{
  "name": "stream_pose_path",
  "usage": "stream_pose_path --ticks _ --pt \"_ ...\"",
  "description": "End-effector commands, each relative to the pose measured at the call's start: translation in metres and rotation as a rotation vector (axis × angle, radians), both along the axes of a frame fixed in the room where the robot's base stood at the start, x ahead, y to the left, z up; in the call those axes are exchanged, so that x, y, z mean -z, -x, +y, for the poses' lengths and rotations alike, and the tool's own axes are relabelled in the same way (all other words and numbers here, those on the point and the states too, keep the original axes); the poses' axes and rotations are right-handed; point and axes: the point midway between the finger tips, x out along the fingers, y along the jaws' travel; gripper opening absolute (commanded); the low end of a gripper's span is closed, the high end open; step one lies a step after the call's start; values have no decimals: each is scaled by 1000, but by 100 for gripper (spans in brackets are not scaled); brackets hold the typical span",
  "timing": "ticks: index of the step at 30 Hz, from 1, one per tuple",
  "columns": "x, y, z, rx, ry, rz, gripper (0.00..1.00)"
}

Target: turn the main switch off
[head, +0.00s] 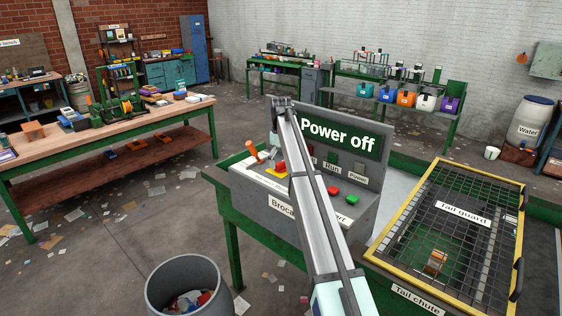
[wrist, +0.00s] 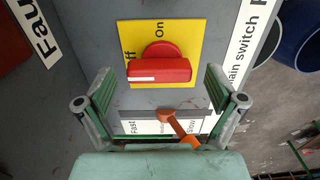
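The main switch (wrist: 158,65) is a red rotary handle on a yellow plate (wrist: 191,40). In the wrist view its bar lies left to right. "On" is printed above it and a partly hidden "Off" at the left. In the head view the switch (head: 281,168) is partly behind my arm. My gripper (wrist: 160,77) is open, one finger on each side of the handle and apart from it. In the head view the arm hides most of the gripper. The display (head: 340,134) on the console reads "Power off".
An orange lever (wrist: 178,123) stands by the "Fast"/"Slow" scale just below the switch, between my fingers. The console (head: 251,190) also carries red and green buttons (head: 352,199). A caged tail guard (head: 440,232) stands at the right, a waste bin (head: 187,277) in front.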

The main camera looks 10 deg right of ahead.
Motion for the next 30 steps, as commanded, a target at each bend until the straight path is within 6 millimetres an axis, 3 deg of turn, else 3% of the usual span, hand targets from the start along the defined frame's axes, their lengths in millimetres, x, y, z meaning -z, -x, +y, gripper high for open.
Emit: stream_pose_path --ticks 11,24,30 --pt "-11 -1 0 1 0 -3 94" --pt "-89 -2 0 1 0 -3 94" --pt "-113 -1 0 0 0 -1 94"
